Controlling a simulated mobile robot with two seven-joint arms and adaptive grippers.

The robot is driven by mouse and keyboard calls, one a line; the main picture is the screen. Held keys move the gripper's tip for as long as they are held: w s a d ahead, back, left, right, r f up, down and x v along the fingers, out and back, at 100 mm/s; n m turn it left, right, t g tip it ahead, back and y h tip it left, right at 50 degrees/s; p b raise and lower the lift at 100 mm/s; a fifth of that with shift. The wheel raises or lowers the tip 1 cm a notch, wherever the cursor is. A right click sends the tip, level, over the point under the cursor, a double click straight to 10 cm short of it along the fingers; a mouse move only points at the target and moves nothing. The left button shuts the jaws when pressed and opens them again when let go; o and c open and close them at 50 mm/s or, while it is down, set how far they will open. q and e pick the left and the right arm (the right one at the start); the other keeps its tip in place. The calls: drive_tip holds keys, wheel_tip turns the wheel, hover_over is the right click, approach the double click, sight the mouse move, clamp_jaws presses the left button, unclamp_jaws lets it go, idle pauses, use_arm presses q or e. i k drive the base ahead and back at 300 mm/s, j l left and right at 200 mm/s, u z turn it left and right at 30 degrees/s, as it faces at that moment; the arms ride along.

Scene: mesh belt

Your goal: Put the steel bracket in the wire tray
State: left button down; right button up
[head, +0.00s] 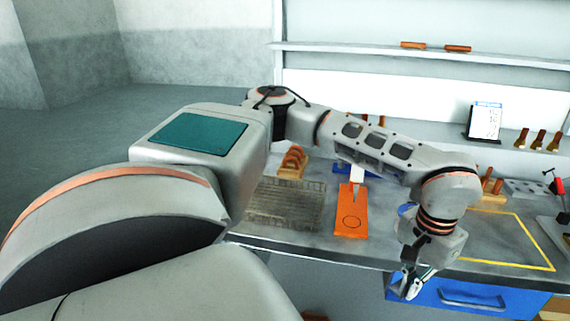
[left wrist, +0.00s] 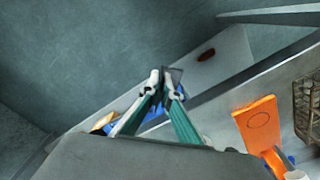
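The wire tray (head: 285,203), a low mesh basket, sits on the bench left of the orange board; its edge also shows at the right of the left wrist view (left wrist: 306,105). My left gripper (head: 409,287) hangs off the bench's front edge, by the blue drawer, to the right of the tray and apart from it. In the left wrist view its fingers (left wrist: 164,78) are nearly together, with a small dark grey plate (left wrist: 175,74) between the tips, which looks like the steel bracket. The fingers hide most of it. My right gripper is in neither view.
The orange board (head: 351,222) lies between the tray and my left wrist. A wooden rack (head: 292,165) stands behind the tray. A yellow-outlined area (head: 510,262) of bench at right is clear. The blue drawer (head: 440,292) is below the front edge. My left arm covers part of the bench.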

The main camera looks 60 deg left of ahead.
sight(277, 204)
drive_tip(key=j+u, duration=0.1)
drive_tip(key=u, duration=1.1)
